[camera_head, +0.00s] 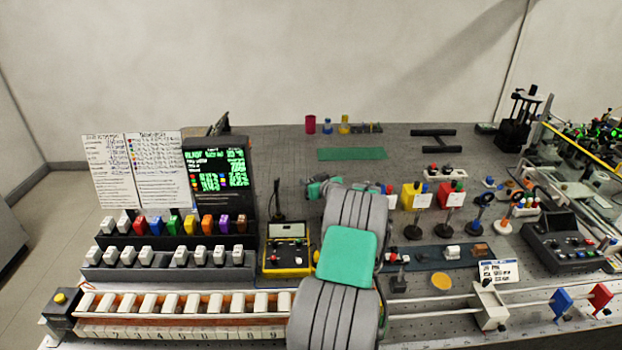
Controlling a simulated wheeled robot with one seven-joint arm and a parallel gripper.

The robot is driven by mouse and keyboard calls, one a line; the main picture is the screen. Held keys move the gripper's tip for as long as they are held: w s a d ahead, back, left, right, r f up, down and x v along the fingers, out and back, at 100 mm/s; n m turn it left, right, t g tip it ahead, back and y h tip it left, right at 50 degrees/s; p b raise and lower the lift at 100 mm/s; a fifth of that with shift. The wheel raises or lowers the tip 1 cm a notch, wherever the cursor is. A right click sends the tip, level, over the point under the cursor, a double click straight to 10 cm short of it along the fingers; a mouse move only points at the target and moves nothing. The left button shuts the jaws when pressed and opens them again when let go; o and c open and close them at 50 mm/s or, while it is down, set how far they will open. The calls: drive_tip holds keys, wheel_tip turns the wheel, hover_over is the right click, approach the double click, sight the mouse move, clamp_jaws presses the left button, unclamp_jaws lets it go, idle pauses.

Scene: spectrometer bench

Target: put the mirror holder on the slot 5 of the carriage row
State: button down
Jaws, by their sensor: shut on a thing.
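The likely carriage row (180,332) is the long numbered row at the lower left, with white blocks along an orange strip. Its numbers are too small to read surely, so I cannot single out slot 5. My arm crosses the right end of this row and reaches away over the bench. My gripper's fingers are hidden behind my arm, and so is anything between them. I cannot pick out the mirror holder with certainty.
Two stepped racks (170,272) with coloured and white blocks stand behind the row, beside a dark display (222,165). A yellow-edged box (287,248) stands left of my arm. A rail with blue (561,302) and red plates crosses the lower right. The green mat (352,154) is clear.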

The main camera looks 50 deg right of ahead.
drive_tip(key=shift+f, duration=0.15)
drive_tip(key=c, duration=0.9)
unclamp_jaws()
